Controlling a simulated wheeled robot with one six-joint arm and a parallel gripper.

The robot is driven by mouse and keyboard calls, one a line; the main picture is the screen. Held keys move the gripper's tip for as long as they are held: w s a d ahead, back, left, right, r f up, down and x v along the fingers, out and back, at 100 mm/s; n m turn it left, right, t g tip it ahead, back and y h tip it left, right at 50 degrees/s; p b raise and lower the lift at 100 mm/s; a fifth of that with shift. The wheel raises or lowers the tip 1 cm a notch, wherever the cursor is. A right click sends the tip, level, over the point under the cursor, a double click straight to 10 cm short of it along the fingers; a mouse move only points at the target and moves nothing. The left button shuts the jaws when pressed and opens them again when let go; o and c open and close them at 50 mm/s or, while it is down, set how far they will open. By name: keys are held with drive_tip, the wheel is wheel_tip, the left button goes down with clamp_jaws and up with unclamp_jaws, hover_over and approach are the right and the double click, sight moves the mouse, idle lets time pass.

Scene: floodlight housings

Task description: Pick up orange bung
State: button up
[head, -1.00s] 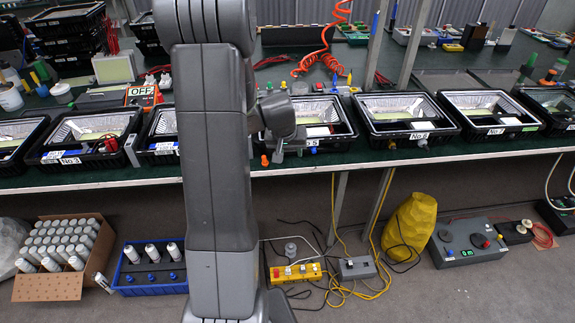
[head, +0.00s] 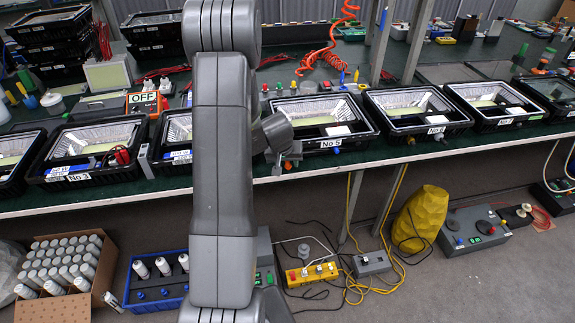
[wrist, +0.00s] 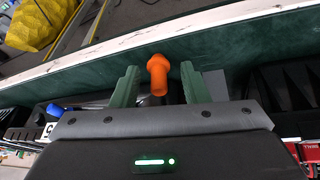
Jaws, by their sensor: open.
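The orange bung (wrist: 158,70) shows in the wrist view between the two green fingers of my gripper (wrist: 160,80). Its rounded end points toward the table's edge. There is a gap between the bung and each finger, and the gripper is open and not touching it as far as I can see. In the head view the small orange bung (head: 288,165) sits at the table's front edge, just left of the No 5 housing. My gripper (head: 291,153) is close above it there, partly hidden by my arm.
The No 5 floodlight housing (head: 340,142) stands right beside the gripper. More black housings line the green table (head: 420,160) on both sides. A blue bung (head: 337,151) is at the No 5 housing's front. A yellow sack (head: 420,218) and boxes lie on the floor below.

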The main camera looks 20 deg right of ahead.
clamp_jaws()
drive_tip(key=shift+r, duration=0.15)
drive_tip(key=shift+r, duration=0.25)
drive_tip(key=s+a+b, duration=0.8)
drive_tip(key=s+a, duration=0.4)
drive_tip(key=s, duration=0.1)
drive_tip(key=shift+a+r+b, duration=0.2)
drive_tip(key=shift+r+b, duration=0.15)
drive_tip(key=shift+r, duration=0.05)
